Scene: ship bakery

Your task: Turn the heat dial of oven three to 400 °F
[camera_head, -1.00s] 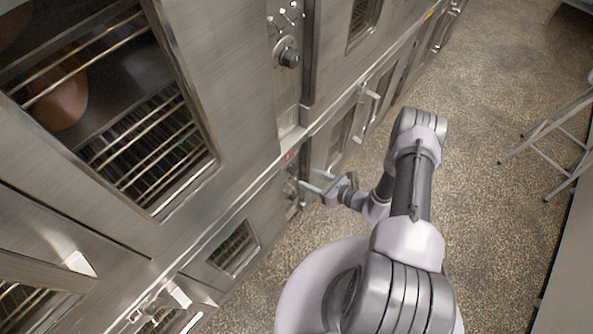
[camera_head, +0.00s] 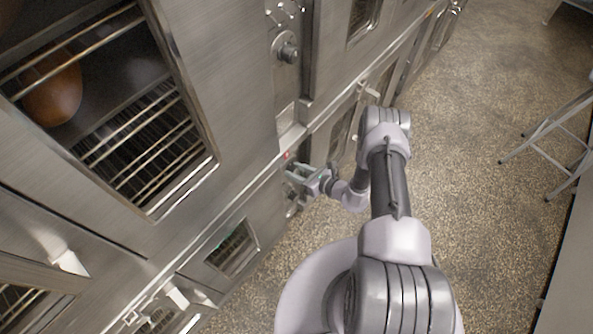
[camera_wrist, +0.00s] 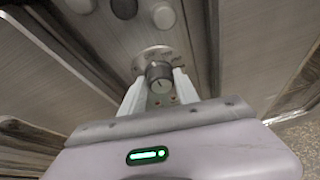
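A dark round dial (camera_wrist: 159,77) on a light round plate stands on a metal control panel in the wrist view. A pale mark shows on its face, but I cannot read any temperature figures. My gripper (camera_wrist: 160,84) has its two pale fingers apart, one on each side of the dial. A small gap seems to show between the fingers and the dial. In the head view my gripper (camera_head: 297,173) is at the lower oven's control panel and hides the dial there. I cannot read an oven number.
Another dial (camera_head: 288,52) sits on the upper oven panel. A small red light (camera_head: 286,155) shows above my gripper. A door handle (camera_head: 368,91) juts out to the right. The speckled floor (camera_head: 470,200) is clear up to a metal stand (camera_head: 548,140).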

